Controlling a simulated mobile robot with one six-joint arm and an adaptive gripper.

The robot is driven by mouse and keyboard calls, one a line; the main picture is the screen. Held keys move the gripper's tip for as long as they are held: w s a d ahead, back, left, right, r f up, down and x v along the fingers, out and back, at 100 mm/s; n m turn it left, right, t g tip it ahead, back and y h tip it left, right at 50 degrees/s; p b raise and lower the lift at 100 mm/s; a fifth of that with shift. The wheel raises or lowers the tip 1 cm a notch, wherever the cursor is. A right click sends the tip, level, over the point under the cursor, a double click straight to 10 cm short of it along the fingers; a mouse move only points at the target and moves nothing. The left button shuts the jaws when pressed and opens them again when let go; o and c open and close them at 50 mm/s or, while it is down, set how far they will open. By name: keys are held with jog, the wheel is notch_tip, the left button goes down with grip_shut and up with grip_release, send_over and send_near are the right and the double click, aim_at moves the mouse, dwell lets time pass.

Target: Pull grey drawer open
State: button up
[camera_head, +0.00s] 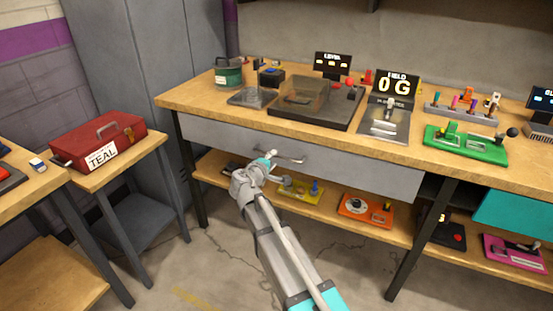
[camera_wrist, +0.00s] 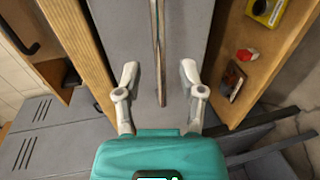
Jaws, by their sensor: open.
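The grey drawer (camera_head: 345,168) is a long flat front under the wooden bench top and looks shut, flush with the bench. Its bar handle (camera_head: 288,157) is thin and metallic, and part of it is hidden behind my gripper. In the wrist view the handle (camera_wrist: 158,40) runs down the middle of the grey drawer face (camera_wrist: 184,30). My gripper (camera_head: 266,158) is at the left part of the handle. In the wrist view my gripper (camera_wrist: 159,68) is open, with one finger on each side of the handle line. A gap shows between each finger and the bar.
The bench top (camera_head: 190,97) above holds several devices, including a green panel (camera_head: 465,146). A lower shelf (camera_head: 330,205) carries a yellow device (camera_head: 300,191) and an orange one (camera_head: 366,210). A red toolbox (camera_head: 98,141) stands on a side table. The floor before the drawer looks clear.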

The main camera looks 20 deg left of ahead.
aim_at(276, 156)
jog(key=shift+x, duration=1.85)
grip_shut()
